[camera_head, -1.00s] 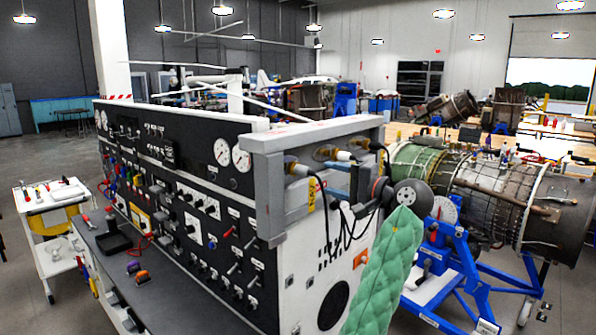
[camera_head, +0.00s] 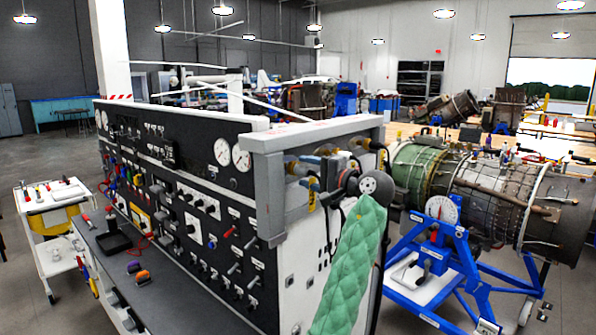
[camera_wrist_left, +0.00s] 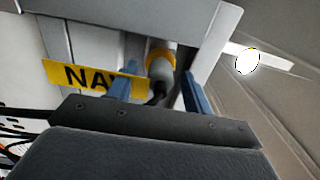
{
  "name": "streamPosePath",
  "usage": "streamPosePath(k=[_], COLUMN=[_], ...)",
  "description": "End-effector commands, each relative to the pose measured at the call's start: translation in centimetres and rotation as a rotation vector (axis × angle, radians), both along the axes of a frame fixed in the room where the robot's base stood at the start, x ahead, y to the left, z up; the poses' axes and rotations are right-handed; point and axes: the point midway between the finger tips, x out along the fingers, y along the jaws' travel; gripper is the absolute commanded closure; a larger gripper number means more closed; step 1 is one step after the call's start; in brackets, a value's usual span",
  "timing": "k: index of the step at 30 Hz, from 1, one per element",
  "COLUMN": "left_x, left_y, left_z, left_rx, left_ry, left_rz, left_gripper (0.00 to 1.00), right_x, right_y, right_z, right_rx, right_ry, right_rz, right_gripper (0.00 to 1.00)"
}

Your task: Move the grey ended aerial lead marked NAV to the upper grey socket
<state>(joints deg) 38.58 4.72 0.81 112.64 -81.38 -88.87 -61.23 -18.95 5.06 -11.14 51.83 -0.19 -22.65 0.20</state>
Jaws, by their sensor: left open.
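In the left wrist view, a yellow tag reading "NAV", partly covered by a finger (camera_wrist_left: 80,75), hangs beside a grey lead end (camera_wrist_left: 160,68) with a yellow ring. This end points up to the grey panel, and its dark cable runs down behind my gripper. My left gripper (camera_wrist_left: 160,92) is open, with one blue finger on each side of the lead. In the head view, my left gripper (camera_head: 312,172) is at the leftmost lead end (camera_head: 292,168) on the console's end. I cannot make out the upper grey socket. My right gripper is not in view.
More lead ends with yellow rings (camera_head: 368,145) sit along the same console end, close to my gripper. The black switch console (camera_head: 190,190) fills the left. A turbine on a blue stand (camera_head: 440,270) is at right. A white tool cart (camera_head: 45,235) stands at far left.

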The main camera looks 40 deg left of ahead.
Motion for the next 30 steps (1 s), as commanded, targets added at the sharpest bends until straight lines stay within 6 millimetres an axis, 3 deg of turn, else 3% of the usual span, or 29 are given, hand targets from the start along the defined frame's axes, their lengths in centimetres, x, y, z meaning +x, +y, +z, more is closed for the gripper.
streamPosePath(k=[29,30], left_x=[0.02,0.02], left_y=[0.47,0.47], left_z=[0.03,0.03], left_rx=[0.0,0.0], left_ry=[0.0,0.0], left_rz=[0.0,0.0], left_gripper=[0.49,0.55], right_x=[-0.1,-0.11], right_y=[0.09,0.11], right_z=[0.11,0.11], right_rx=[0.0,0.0], right_ry=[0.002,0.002], right_rz=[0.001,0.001], right_gripper=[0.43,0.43])
